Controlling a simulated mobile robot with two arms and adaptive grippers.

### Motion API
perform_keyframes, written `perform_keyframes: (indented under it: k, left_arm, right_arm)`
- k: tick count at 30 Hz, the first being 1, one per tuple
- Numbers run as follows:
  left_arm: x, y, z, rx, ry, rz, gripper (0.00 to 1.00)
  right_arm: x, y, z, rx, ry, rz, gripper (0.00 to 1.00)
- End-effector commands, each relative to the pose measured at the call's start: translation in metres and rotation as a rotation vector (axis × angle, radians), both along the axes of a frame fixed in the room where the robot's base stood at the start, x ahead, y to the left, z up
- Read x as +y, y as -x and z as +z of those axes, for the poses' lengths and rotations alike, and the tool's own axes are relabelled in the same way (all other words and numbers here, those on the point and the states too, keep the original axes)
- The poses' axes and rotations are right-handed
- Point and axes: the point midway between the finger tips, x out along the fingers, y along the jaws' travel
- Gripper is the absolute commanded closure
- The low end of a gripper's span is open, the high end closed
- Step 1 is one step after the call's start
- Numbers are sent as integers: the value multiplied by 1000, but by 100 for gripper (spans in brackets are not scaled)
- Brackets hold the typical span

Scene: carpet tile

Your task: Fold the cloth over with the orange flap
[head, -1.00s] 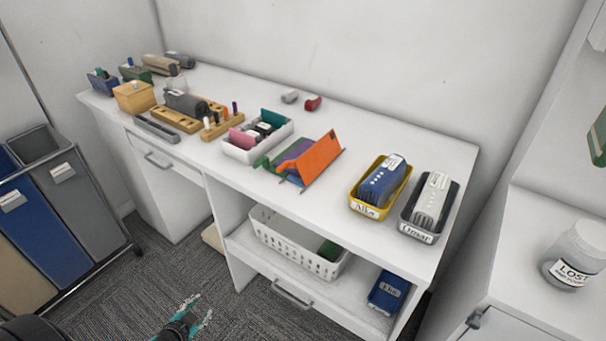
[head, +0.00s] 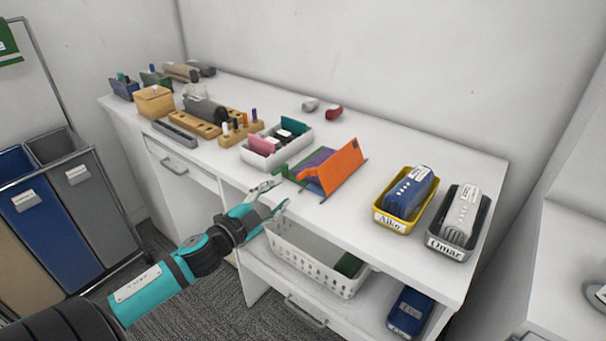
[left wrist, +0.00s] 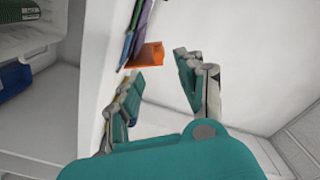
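The orange flap (head: 341,166) stands tilted up on the white desk, at the right side of a folding board with a green part (head: 292,172). Purple material (head: 316,159), which may be the cloth, shows between them, partly hidden by the flap. My left gripper (head: 282,191) is open and empty at the desk's front edge, just left of and in front of the board, apart from the flap. In the left wrist view the orange flap (left wrist: 147,55) shows beyond the open fingers (left wrist: 160,66), with purple (left wrist: 144,25) behind it. My right gripper is not in view.
A white organiser tray (head: 249,155) stands left of the board. A yellow bin (head: 393,225) and a grey bin (head: 447,250) stand to the right. A white basket (head: 305,268) is on the shelf below. Bare desk lies behind the flap.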

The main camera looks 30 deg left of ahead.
Motion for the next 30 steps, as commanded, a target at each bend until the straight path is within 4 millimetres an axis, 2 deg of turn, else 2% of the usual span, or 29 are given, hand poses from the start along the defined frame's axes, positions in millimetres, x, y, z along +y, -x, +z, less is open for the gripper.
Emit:
perform_keyframes:
  k: [1,9,15,21,30]
  left_arm:
    - [-1,-11,3,-4,-2,0,62]
    - [-4,-61,2,-2,0,3,62]
    - [-6,-89,1,0,1,1,62]
    - [-8,-101,0,0,0,0,62]
    - [-8,-102,-1,1,0,0,63]
  right_arm:
    - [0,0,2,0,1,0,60]
    - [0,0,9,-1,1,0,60]
    - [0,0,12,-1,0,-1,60]
    - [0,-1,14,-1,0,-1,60]
    - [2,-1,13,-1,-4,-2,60]
